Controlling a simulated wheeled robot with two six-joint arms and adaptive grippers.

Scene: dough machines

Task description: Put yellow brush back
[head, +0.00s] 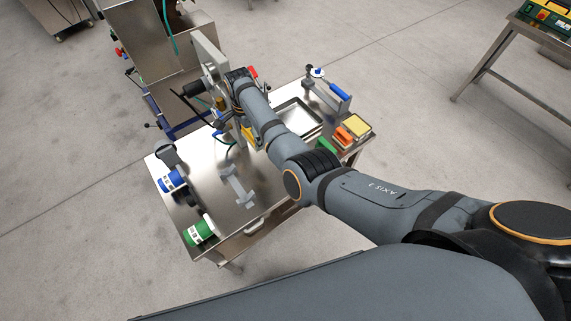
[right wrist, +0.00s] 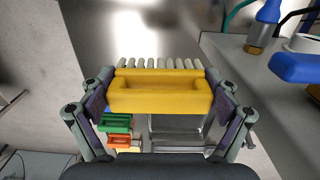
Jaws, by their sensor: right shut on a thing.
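The yellow brush (right wrist: 160,95) fills the middle of the right wrist view, a block with a hollow in its face and a row of pale bristles along its far edge. My right gripper (right wrist: 160,103) is shut on it, one finger at each end. In the head view my right arm reaches over the steel table (head: 203,160) and largely hides the gripper. Green (head: 326,146), orange (head: 343,135) and pale yellow (head: 357,125) blocks stand at the table's right edge. My left gripper is not in view.
A metal tray (head: 311,119) lies near the blocks. A blue-handled tool (head: 339,91) stands at the back right. Blue (head: 172,181) and green (head: 199,233) containers lie at the left edge. A grey bracket-like part (head: 238,187) lies mid-table, with bare steel around it.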

